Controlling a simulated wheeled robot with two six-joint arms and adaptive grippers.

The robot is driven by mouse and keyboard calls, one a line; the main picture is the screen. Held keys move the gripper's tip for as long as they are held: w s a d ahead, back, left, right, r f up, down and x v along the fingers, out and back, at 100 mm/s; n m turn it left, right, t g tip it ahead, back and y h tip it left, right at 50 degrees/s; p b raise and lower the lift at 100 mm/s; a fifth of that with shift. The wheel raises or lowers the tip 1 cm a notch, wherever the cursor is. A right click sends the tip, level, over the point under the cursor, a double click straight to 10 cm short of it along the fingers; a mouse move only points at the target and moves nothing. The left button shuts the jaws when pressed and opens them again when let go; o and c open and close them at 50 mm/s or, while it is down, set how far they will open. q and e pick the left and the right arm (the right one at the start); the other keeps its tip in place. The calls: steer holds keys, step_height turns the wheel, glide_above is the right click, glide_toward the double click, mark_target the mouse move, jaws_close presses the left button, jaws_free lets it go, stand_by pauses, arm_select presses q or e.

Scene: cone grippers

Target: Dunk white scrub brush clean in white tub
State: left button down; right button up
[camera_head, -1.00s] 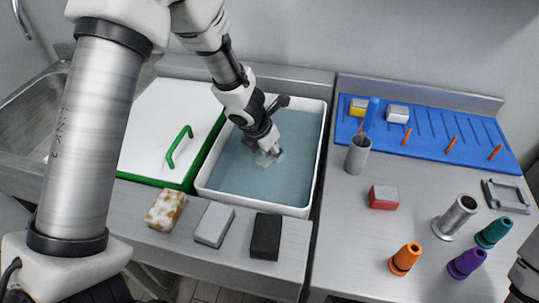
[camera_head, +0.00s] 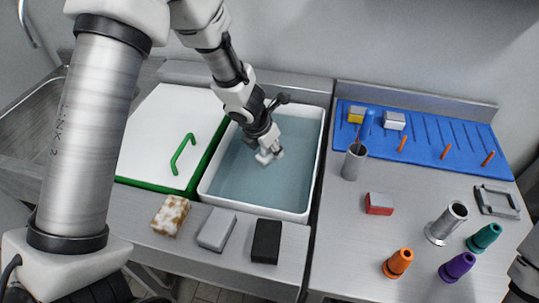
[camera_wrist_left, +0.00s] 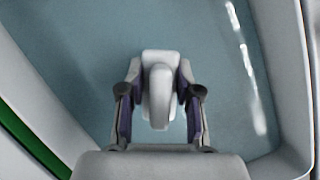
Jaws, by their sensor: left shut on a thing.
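The white tub (camera_head: 208,190) stands in the middle of the bench and holds blue-grey water (camera_head: 245,180). My left gripper (camera_head: 267,148) reaches down into the tub area and is shut on the white scrub brush (camera_head: 268,158). In the head view the brush shows clear and solid, seemingly just above the water. In the left wrist view the brush (camera_wrist_left: 160,95) sits between the two fingers, with the water behind it. The fingers hide part of the brush. My right gripper is out of view; only part of my right arm shows at the lower right edge.
A brown-white sponge (camera_head: 170,215), a grey block (camera_head: 217,229) and a black block (camera_head: 266,241) lie in front. A blue rack (camera_head: 430,140), a grey cup (camera_head: 354,163) and coloured cones stand at right.

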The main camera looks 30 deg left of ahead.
arm_select(q)
steer(key=shift+r+p, duration=4.7)
steer(key=shift+r, duration=0.35)
steer(key=shift+r, duration=0.1)
step_height(320, 180, up, 4)
steer(key=p, duration=0.4)
steer(key=shift+w, duration=0.1)
steer(key=shift+f, duration=0.2)
